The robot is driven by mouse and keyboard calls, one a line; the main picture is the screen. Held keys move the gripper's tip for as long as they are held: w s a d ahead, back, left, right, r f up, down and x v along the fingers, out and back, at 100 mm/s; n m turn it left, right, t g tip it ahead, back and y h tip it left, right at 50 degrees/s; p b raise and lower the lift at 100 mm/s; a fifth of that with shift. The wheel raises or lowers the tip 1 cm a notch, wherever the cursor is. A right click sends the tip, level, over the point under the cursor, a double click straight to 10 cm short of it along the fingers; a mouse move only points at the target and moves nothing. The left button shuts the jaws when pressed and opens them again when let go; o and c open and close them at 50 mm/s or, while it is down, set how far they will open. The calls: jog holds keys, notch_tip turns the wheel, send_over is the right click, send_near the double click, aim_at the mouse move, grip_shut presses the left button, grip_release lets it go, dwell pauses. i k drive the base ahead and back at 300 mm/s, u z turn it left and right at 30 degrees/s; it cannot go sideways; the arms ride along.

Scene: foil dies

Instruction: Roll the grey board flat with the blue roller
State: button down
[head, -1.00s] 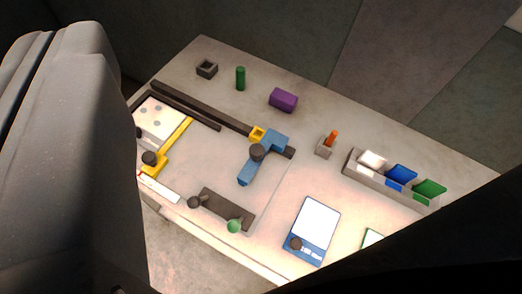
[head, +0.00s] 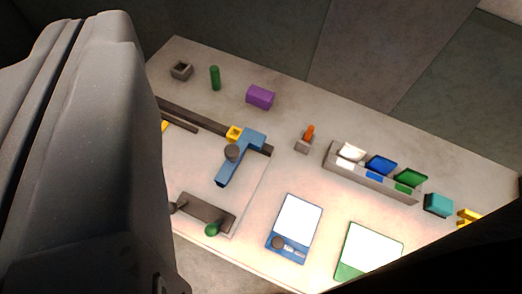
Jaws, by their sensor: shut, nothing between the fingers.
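A blue T-shaped piece (head: 226,172) with a dark round knob lies across a dark rail at left centre of the head view. It may be the blue roller, but I cannot tell for sure. A dark grey bar (head: 206,211) with a green ball knob lies below it. Both are on a pale flat area of the table; I cannot tell whether this area or another thing is the grey board. My gripper's fingers are not visible. A large grey part of my arm covers the left side and hides the left end of the table.
Blue-framed (head: 296,228) and green-framed (head: 371,250) white panels lie at the front. A grey rack (head: 355,174) holds white, blue and green pieces. A purple block (head: 260,97), green cylinder (head: 215,78), square grey cup (head: 181,71), orange peg (head: 310,131) and teal block (head: 438,205) stand around.

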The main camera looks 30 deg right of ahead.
aim_at(234, 152)
jog(key=z, duration=0.25)
jog(key=i, duration=0.1)
jog(key=z, duration=2.85)
jog(key=k, duration=1.65)
jog(key=u, duration=1.75)
jog(key=i, duration=0.95)
jog(key=z, duration=0.05)
